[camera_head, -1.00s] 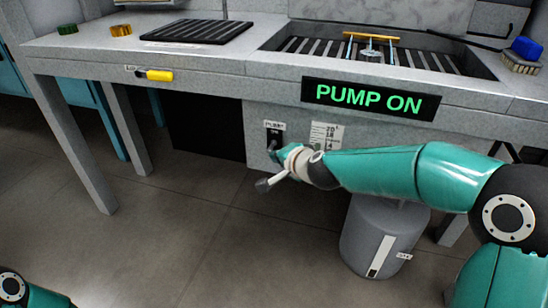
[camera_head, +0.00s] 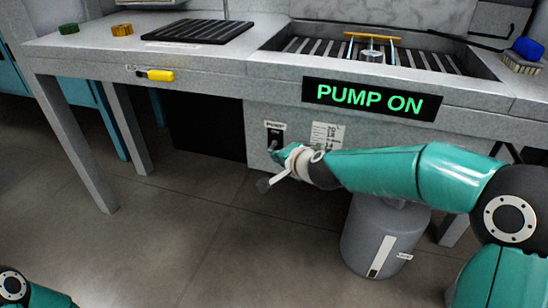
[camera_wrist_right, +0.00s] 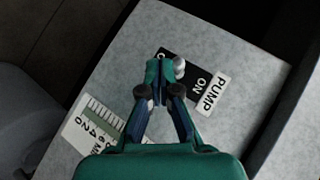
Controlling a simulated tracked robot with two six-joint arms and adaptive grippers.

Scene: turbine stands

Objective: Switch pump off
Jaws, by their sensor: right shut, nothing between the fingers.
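The pump switch is a black plate (camera_head: 275,134) marked ON under a white PUMP label on the bench front. Its small grey knob (camera_wrist_right: 179,65) shows in the right wrist view, near the plate's middle. The display (camera_head: 371,99) reads PUMP ON in green. My right gripper (camera_wrist_right: 156,72) is shut and empty. Its fingertips are right beside the knob, over the end of the plate away from the ON mark. I cannot tell whether they touch the knob. In the head view, the gripper (camera_head: 276,151) is at the plate's lower end. My left gripper is out of view.
A white scale label (camera_head: 326,135) is right of the switch. A grey cylindrical tank (camera_head: 381,238) stands on the floor below my right arm. A yellow handle (camera_head: 160,75) is on the bench front to the left. The floor in front is clear.

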